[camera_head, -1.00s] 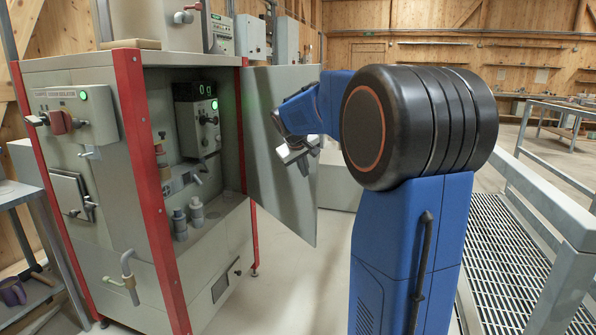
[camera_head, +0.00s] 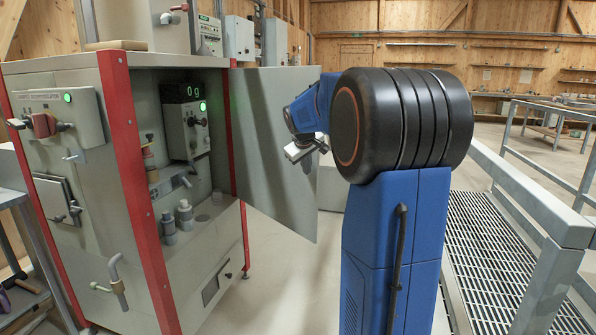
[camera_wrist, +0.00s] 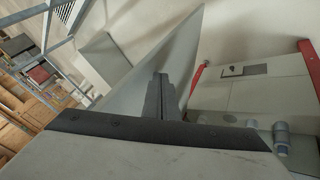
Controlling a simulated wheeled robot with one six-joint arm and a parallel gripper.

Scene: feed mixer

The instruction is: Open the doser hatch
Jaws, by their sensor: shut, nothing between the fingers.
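A grey cabinet (camera_head: 115,225) with red corner posts stands at the left. Its large grey door panel (camera_head: 262,135) stands open, hinged at the right post. A small square hatch (camera_head: 54,198) with a latch handle is closed on the cabinet's left face. I cannot tell which of these is the doser hatch. My gripper (camera_head: 308,167) is at the right part of the open door panel. In the wrist view my gripper (camera_wrist: 160,92) has its fingers together and empty, with the panel (camera_wrist: 183,62) close beside them. Whether they touch it is unclear.
Inside the cabinet are a unit with a lit "0 g" display (camera_head: 186,120) and grey cylinders (camera_head: 184,213). A metal rail (camera_head: 525,195) and grating (camera_head: 490,265) lie at the right. Clear floor (camera_head: 285,280) lies between cabinet and my arm.

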